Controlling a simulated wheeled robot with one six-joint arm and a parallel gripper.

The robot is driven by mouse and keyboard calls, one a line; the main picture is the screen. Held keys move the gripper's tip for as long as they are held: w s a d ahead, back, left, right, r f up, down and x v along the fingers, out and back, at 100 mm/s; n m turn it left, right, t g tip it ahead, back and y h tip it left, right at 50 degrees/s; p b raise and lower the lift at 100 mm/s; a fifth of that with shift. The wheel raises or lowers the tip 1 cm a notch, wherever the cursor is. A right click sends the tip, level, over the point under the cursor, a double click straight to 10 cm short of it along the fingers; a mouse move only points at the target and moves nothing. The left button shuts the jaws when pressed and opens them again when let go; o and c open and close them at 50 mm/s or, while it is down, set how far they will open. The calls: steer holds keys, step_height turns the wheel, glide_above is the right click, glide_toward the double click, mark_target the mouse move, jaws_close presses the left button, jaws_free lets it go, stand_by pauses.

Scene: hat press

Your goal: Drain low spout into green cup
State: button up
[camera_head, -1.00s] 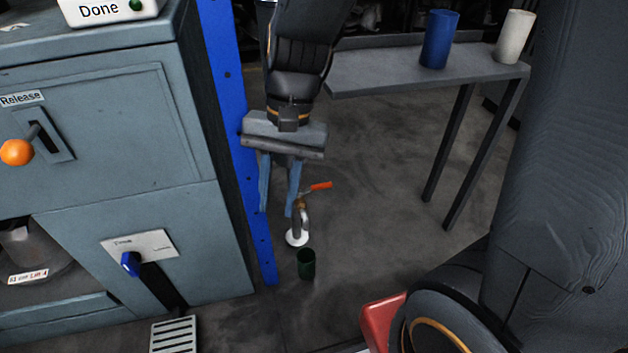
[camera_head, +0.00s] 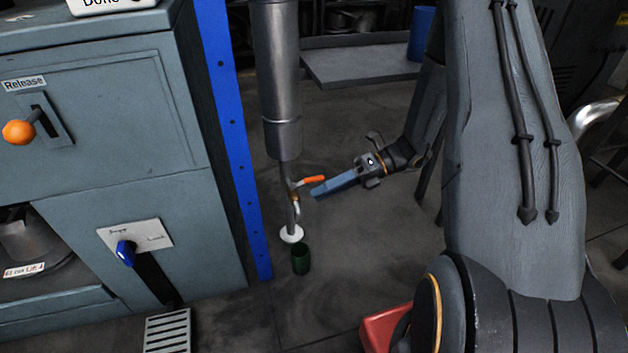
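A dark green cup (camera_head: 301,258) stands upright on the floor, just right of the blue post. Beside it is a thin vertical pipe with a low spout (camera_head: 295,205) and a white round foot (camera_head: 291,234). An orange-red valve handle (camera_head: 312,179) sticks out to the right of the pipe. My gripper (camera_head: 318,190) points left, its blue fingers close to the handle's right end. I cannot tell whether it touches the handle. The fingers are seen edge-on, so their gap does not show.
A blue post (camera_head: 228,130) and a grey press cabinet (camera_head: 110,130) with an orange-knobbed Release lever (camera_head: 18,132) and a blue-knobbed lever (camera_head: 126,252) stand at left. A wide metal cylinder (camera_head: 277,80) hangs above the spout. A grey table (camera_head: 355,68) with a blue cup (camera_head: 421,35) is behind.

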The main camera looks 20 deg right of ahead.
mark_target(322, 180)
steer(key=w+d+f+m+t+y, duration=0.1)
steer(key=w+d+m+t, duration=0.1)
steer(key=m, duration=0.1)
steer(key=w+d+f+m+t+y, duration=0.1)
steer(key=w+d+m+t, duration=0.1)
steer(key=m, duration=0.1)
steer(key=w+d+f+m+t, duration=0.1)
steer(key=w+m+t, duration=0.1)
steer(key=m, duration=0.1)
steer(key=shift+d+f+m+y, duration=0.1)
steer(key=shift+d+m+y, duration=0.2)
steer(key=shift+d+y, duration=0.1)
steer(key=b+x, duration=0.2)
steer(key=x, duration=0.4)
steer(key=shift+w+a, duration=0.2)
steer(key=shift+a, duration=0.15)
jaws_close()
stand_by(0.4)
